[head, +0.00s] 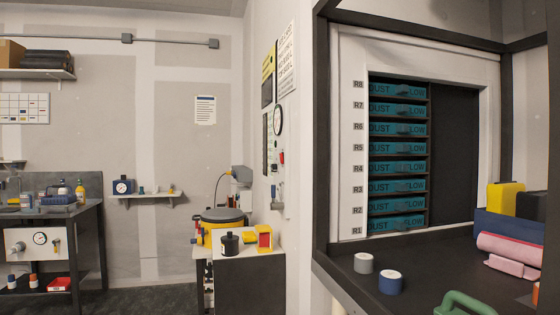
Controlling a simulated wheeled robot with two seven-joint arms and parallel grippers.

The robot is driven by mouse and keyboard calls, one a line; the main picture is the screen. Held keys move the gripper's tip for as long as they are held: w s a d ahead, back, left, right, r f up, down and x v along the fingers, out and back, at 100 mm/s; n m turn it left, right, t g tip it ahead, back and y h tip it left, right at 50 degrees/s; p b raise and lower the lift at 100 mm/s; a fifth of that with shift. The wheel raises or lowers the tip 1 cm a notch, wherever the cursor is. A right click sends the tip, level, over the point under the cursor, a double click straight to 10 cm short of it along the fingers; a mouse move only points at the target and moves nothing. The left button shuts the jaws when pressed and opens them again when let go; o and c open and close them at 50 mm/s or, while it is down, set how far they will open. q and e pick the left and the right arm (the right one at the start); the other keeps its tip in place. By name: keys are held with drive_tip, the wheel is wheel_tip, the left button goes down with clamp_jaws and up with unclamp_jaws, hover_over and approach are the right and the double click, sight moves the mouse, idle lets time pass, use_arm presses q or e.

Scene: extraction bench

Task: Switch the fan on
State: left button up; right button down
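No fan can be made out for certain. On the side face of the white wall left of the dark-framed bench is a narrow panel with a round gauge (278,121). Below the gauge is a small red part (282,157), too small to tell whether it is a switch. A grey fitting (277,178) sits under it. Inside the bench, a white frame (349,130) holds a stack of teal slats (397,148) lettered "DUST" and "FLOW", with row labels R1 to R8. The opening right of the slats is dark. Neither of my grippers is in view.
The bench's dark surface (345,275) carries a grey roll (363,263), a blue roll (390,282), a green handle-shaped thing (465,303), pink rolls (510,247) and a blue bin (490,224). A dark post (321,140) edges the bench. A cluttered cabinet (250,280) stands left of it.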

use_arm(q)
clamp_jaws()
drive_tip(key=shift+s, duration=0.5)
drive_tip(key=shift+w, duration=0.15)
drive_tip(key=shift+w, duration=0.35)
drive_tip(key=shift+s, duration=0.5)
